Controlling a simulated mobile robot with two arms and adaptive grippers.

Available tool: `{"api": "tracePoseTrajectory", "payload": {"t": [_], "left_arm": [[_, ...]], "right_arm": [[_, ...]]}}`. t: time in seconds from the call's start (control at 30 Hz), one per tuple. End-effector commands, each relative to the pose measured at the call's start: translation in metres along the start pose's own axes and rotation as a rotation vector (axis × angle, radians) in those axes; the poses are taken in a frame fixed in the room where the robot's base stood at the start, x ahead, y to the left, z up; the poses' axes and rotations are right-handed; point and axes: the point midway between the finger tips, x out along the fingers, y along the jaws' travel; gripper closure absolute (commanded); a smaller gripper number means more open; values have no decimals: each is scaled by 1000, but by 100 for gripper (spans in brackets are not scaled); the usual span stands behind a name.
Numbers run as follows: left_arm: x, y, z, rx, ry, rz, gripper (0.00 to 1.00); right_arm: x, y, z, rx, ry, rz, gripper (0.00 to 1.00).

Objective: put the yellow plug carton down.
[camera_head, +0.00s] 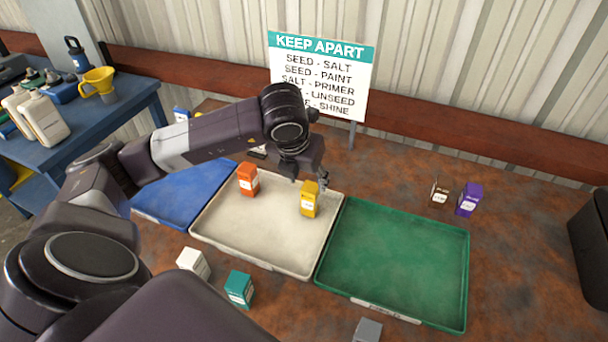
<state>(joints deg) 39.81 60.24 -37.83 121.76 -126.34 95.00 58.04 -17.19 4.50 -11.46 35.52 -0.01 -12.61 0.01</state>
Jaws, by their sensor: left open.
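The yellow carton (309,201) stands upright in the white tray (270,261), near its right side. My left gripper (311,179) is just above and behind the yellow carton, with its jaws open. Part of the gripper is hidden by my own wrist, and I cannot tell whether a finger still touches the carton. An orange carton (247,180) stands in the same tray, to the left. My right gripper does not show.
A blue tray (184,194) and an empty green tray (398,260) flank the white one. White (193,262) and teal (239,288) cartons stand in front; brown (440,194) and purple (469,199) ones at right. A "KEEP APART" sign (320,76) stands behind.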

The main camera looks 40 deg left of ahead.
Motion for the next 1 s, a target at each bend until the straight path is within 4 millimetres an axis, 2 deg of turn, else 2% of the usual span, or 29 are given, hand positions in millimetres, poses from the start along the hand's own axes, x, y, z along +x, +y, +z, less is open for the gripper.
{"api": "tracePoseTrajectory", "payload": {"t": [0.1, 0.3, 0.9, 1.0], "left_arm": [[-22, 0, 1, 2, -6, -2, 54], [-46, 0, 0, 0, -2, -1, 54], [-51, 0, 0, 0, 0, 0, 54], [-56, 0, 2, 0, 0, 0, 54]], "right_arm": [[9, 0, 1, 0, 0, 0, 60], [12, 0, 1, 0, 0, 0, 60], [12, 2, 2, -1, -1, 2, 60], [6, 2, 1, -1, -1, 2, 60]]}}
